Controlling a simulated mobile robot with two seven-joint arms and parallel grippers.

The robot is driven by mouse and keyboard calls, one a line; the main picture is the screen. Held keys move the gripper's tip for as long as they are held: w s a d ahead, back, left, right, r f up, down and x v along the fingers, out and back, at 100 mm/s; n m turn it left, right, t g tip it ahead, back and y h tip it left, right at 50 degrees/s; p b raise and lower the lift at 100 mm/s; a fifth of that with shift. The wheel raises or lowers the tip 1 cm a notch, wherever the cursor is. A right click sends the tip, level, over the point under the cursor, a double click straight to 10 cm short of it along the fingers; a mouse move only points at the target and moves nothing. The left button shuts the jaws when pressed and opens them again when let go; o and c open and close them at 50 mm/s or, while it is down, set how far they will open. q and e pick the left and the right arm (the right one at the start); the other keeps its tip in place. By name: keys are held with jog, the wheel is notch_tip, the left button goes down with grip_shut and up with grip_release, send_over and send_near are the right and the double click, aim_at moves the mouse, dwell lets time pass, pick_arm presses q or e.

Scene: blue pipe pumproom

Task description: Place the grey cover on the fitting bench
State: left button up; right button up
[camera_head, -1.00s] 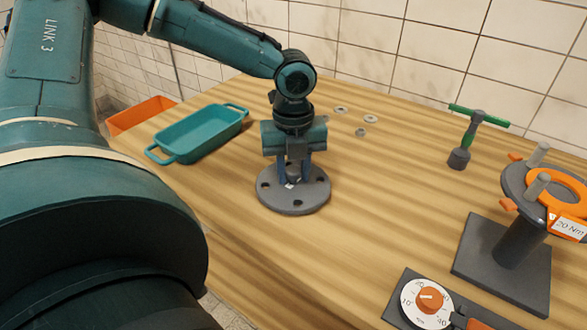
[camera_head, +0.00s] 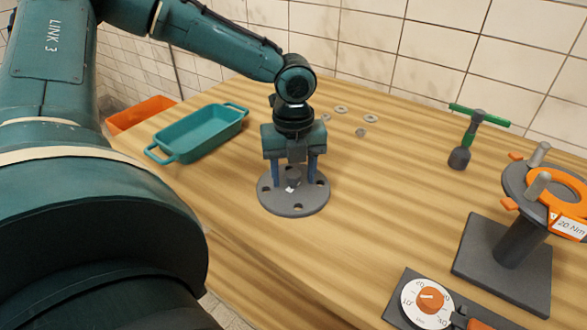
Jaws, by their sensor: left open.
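The grey cover (camera_head: 294,205) is a round flat disc with several holes around its edge and a small raised knob in its middle. It lies flat on the wooden fitting bench (camera_head: 375,225). My left gripper (camera_head: 293,180) points down right over the cover. Its two blue fingers are spread apart on either side of the knob, with a gap showing to it. The fingertips are close to the cover's top; whether they touch it I cannot tell. My right gripper is not in view.
A teal tray (camera_head: 160,153) with two handles stands at the left. Several washers (camera_head: 370,118) lie behind my gripper. A green-handled tool (camera_head: 461,155), a grey flanged stand (camera_head: 495,270) with an orange ring, and a dial unit (camera_head: 413,315) occupy the right. An orange bin (camera_head: 137,113) is beyond the tray.

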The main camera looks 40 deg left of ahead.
aim_at(293, 174)
pick_arm(q)
notch_tip(293, 174, up, 12)
jog(key=p, duration=0.2)
jog(key=shift+s+f, duration=0.1)
dwell(0.6)
